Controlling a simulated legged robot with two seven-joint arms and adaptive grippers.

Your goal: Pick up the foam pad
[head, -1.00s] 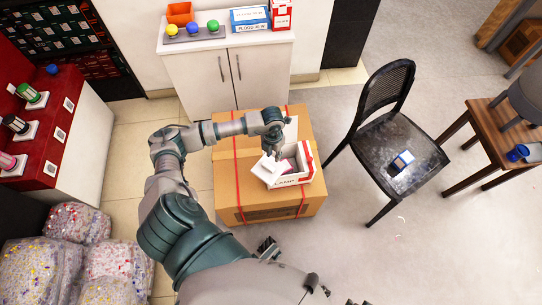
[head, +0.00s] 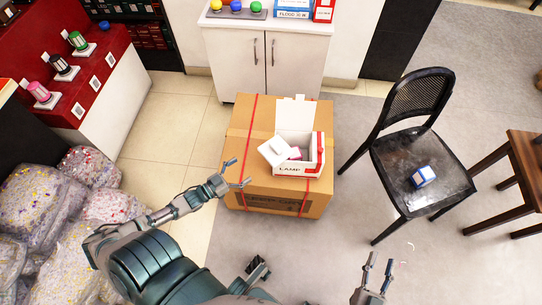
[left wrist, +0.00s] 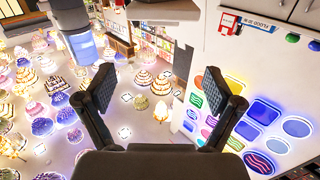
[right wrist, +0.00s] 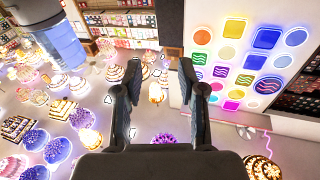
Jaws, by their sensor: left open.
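A white box marked LAMP (head: 314,160), red at its right side, stands open on a large brown carton (head: 240,130), its lid flap upright. A white square piece (head: 273,149), possibly the foam pad, lies tilted at the box's left side, partly over the rim. Something pinkish (head: 295,154) shows inside the box; most of the inside is hidden. My left gripper (head: 240,173) is open and empty, left of and below the box, apart from the white piece. My right gripper (head: 378,263) is open and empty at the bottom of the head view, over the floor.
A black chair (head: 400,190) with a small blue-white box (head: 423,177) stands at right, near a wooden table (head: 510,185). A white cabinet (head: 262,60) is behind the carton. Speckled bags (head: 40,195) lie at left. Grey floor (head: 310,245) in front is mostly clear.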

